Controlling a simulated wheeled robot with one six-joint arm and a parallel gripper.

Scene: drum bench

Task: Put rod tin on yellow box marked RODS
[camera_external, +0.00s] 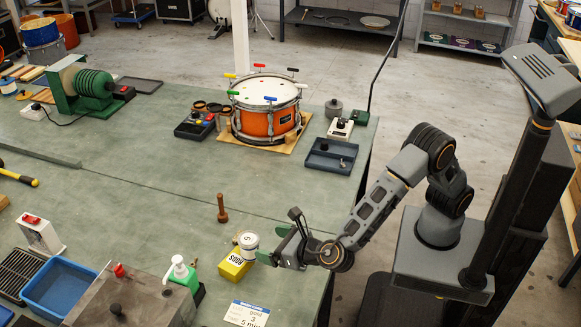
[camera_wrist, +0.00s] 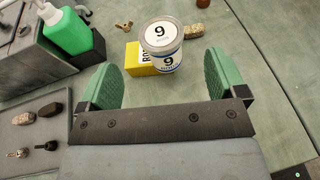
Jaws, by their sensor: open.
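The tin (camera_external: 249,242) is small and white, with a blue band and a 9 on its lid and side. It is upright at the yellow box marked RODS (camera_external: 234,268) and seems to rest on its top, covering part of it. In the wrist view the tin (camera_wrist: 163,48) overlaps the yellow box (camera_wrist: 143,66), and its base contact is hard to see. My gripper (camera_external: 273,245) is just right of the tin. In the wrist view my gripper's green fingers (camera_wrist: 162,78) are wide apart and empty, with the tin beyond them, apart from both.
A green-and-white pump bottle (camera_external: 181,273) stands left of the box, beside a grey metal case (camera_external: 140,300). A brown peg-like piece (camera_external: 222,208) stands behind the box. A printed card (camera_external: 247,314) lies in front. An orange drum (camera_external: 266,118) is farther back.

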